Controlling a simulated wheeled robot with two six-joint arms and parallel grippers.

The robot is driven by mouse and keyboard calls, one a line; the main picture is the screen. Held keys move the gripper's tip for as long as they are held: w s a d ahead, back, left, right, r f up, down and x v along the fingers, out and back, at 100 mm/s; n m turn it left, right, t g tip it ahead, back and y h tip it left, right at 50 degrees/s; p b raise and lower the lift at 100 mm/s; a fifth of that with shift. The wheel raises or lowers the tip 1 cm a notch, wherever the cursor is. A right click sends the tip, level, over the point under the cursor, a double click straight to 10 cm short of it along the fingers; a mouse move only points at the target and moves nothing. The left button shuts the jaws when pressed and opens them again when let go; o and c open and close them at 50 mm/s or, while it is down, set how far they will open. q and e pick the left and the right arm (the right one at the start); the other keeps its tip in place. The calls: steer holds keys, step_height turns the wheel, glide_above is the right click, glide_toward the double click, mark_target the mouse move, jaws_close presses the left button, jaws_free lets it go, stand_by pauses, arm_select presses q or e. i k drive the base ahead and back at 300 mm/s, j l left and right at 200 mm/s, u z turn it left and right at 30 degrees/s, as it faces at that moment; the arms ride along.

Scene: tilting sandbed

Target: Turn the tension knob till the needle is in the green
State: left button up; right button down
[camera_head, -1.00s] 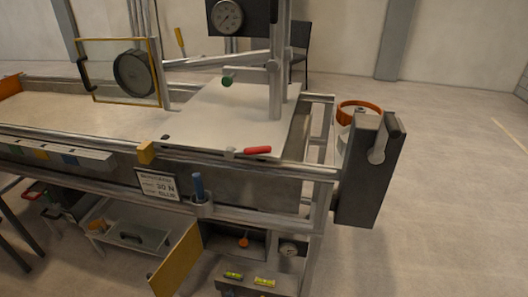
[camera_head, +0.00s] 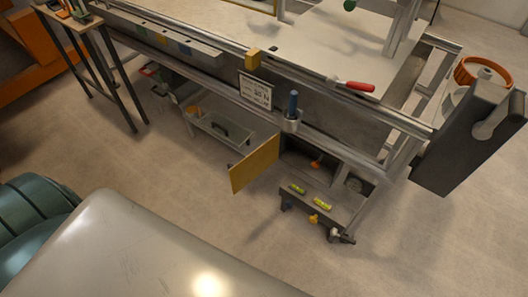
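A small orange knob (camera_head: 316,164) sits inside an open compartment low on the sandbed frame, beside an open yellow door (camera_head: 255,165). Neither of my grippers is in view.
The sandbed frame (camera_head: 405,121) fills the upper right, with a red handle (camera_head: 350,84), a blue-topped post (camera_head: 293,104) and a sign (camera_head: 255,91). A dark box (camera_head: 466,139) hangs at its right end. A shelf with two small levels (camera_head: 322,204) lies below the compartment. Floor in front is clear.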

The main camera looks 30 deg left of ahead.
mark_target(316, 165)
steer(key=j+z, duration=0.7)
steer(key=z, duration=0.2)
steer(key=j, duration=0.45)
steer(key=k+j+z, duration=0.15)
steer(key=j, duration=0.3)
steer(key=k+j, duration=0.1)
steer(key=j, duration=0.3)
steer(key=k+j+z, duration=0.1)
steer(key=j, duration=0.35)
steer(key=k+j, duration=0.1)
steer(key=j, duration=0.3)
steer(key=k+j+z, duration=0.15)
steer(key=j, duration=0.3)
steer(key=k+j, duration=0.1)
steer(key=j, duration=0.3)
